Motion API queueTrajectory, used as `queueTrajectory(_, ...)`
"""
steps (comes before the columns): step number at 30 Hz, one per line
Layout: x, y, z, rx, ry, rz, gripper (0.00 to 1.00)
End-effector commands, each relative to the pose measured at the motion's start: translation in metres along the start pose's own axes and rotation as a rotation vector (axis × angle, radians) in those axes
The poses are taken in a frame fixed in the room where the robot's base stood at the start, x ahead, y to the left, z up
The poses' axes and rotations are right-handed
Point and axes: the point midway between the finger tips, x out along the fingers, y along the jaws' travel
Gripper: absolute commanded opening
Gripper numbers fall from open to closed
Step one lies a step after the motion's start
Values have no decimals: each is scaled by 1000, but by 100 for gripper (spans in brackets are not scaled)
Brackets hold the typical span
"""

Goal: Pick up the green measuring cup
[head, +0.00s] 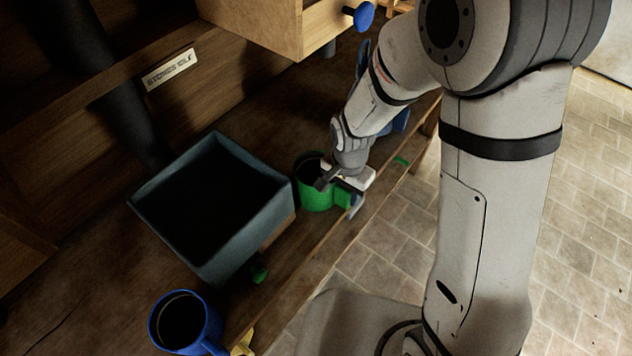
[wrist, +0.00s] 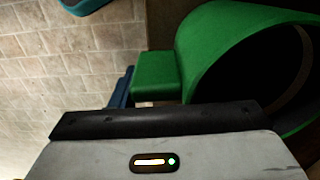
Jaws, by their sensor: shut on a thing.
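The green measuring cup (head: 316,197) stands upright on the wooden bench top in the head view, just right of the dark bin. My gripper (head: 343,188) is at the cup's right side, shut on it. In the wrist view the green cup (wrist: 225,50) fills the upper right, with its open mouth and a block-like green handle toward the left. The dark edge of my gripper (wrist: 155,120) lies across the picture below the cup and hides part of it. The fingertips' exact contact is hidden.
A dark blue-grey bin (head: 262,222) stands close left of the cup. A blue mug (head: 212,322) is near the front edge. A wooden drawer with a blue knob (head: 359,16) hangs above. A small green thing (head: 260,273) lies by the bin. Tiled floor is right.

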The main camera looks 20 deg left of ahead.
Motion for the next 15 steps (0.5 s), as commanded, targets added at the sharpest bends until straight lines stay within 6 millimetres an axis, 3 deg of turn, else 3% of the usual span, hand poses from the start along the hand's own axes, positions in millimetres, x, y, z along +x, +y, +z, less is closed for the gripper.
queueTrajectory(9, 0, 0, 0, 1, 1, -1, 1)
queueTrajectory(15, -1, 0, -1, 1, 1, -1, 1)
